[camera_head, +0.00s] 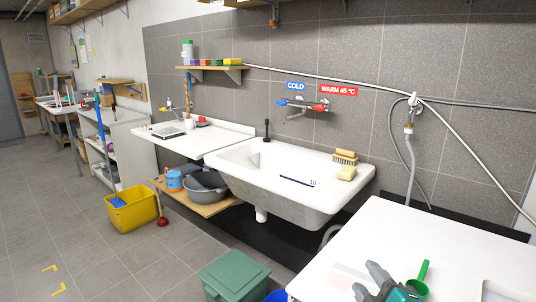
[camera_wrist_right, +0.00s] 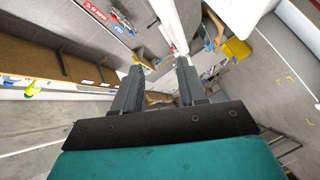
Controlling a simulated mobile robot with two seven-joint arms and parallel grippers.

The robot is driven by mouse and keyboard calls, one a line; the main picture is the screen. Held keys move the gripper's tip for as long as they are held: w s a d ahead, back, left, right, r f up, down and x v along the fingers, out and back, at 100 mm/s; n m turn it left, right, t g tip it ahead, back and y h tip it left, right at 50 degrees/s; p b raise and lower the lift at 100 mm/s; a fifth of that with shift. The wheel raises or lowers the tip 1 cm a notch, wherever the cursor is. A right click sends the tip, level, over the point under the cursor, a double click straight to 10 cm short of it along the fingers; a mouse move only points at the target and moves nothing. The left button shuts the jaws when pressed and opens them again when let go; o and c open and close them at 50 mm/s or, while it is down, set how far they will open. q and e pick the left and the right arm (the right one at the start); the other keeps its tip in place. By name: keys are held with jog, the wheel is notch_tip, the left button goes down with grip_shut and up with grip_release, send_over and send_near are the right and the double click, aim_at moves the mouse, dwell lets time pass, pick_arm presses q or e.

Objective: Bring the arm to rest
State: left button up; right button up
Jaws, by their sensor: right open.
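My right gripper (camera_head: 367,281) is at the bottom edge of the head view, in front of the white worktop (camera_head: 390,235). Its two dark fingers are spread apart. In the right wrist view the fingers (camera_wrist_right: 158,68) stand apart with nothing between them, and the teal gripper body fills the bottom. My left gripper is in neither view.
A green scoop (camera_head: 423,272) is on the worktop close to my right gripper. A white sink (camera_head: 290,180) with a brush and sponge stands behind. A green lidded bin (camera_head: 233,274) and yellow bucket (camera_head: 132,209) are on the floor. Open floor lies left.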

jog(key=s+d+f+m+g, duration=0.1)
jog(key=s+f+m+g, duration=0.6)
jog(key=s, duration=0.5)
jog(key=s+d+f+m+g, duration=0.2)
jog(key=s+f+m+g, duration=0.35)
jog(key=s+f, duration=0.4)
pick_arm(q)
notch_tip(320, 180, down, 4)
jog(key=b, duration=0.4)
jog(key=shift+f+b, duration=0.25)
jog(key=shift+b, duration=0.1)
pick_arm(e)
jog(key=w+a+f+t, duration=0.1)
jog(key=w+f+t, duration=0.2)
jog(key=f, duration=0.3)
jog(key=w+a+f+n+t+y, duration=0.1)
jog(key=w+a+f+t, duration=0.1)
jog(key=f, duration=0.4)
jog(key=shift+w+f+t, duration=0.25)
jog(key=shift+w+t, duration=0.5)
jog(key=shift+t, duration=0.4)
jog(key=shift+n, duration=0.25)
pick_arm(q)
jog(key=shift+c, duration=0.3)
